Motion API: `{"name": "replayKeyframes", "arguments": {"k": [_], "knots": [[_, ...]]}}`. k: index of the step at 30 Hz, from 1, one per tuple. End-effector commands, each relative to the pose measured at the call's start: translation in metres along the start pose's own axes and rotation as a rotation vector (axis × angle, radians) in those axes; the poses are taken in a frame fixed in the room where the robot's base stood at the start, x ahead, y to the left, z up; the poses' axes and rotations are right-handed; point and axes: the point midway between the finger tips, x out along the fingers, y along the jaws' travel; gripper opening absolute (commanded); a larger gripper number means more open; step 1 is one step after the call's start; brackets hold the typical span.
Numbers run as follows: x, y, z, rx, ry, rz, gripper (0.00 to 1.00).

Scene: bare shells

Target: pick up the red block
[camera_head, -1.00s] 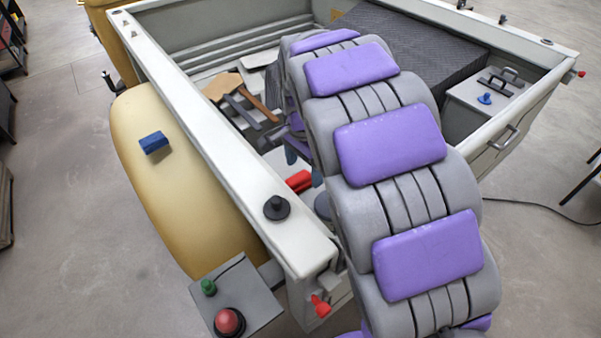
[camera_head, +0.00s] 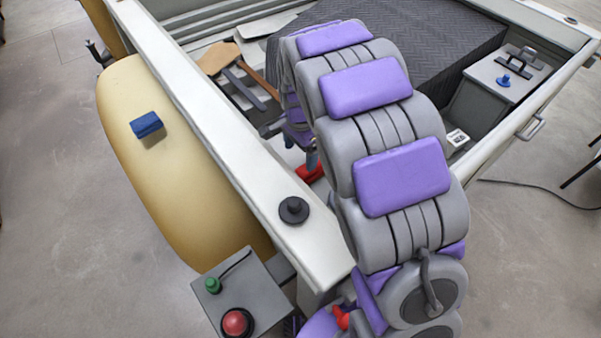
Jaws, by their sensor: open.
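The red block (camera_head: 308,173) lies inside the pale, open-topped vehicle body, close to its near left wall. Part of it is hidden behind my arm. My gripper (camera_head: 297,148) is inside the same body, just beyond the red block in the picture, with dark fingers below a purple wrist. It is open, and nothing shows between the fingers. My arm hides part of it, so I cannot tell its exact height above the block.
The pale side wall (camera_head: 215,140) with a black knob (camera_head: 294,210) runs left of the arm. A blue block (camera_head: 146,124) sits on the yellow fender (camera_head: 165,185). A wooden paddle-shaped piece (camera_head: 219,58) and a dark quilted box (camera_head: 390,50) lie inside the body.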

Motion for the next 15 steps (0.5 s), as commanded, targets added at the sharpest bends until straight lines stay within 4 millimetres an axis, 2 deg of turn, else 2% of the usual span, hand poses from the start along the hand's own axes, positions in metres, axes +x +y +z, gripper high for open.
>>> {"name": "replayKeyframes", "arguments": {"k": [1,6,11,15], "knots": [[0.009,0.003,-0.004,0.002,-0.004,-0.001,0.88],[0.020,0.007,-0.011,0.003,-0.011,-0.007,0.88],[0.028,0.002,-0.003,0.002,-0.004,-0.002,0.88],[0.047,-0.003,0.004,0.001,0.003,0.004,0.88]]}}
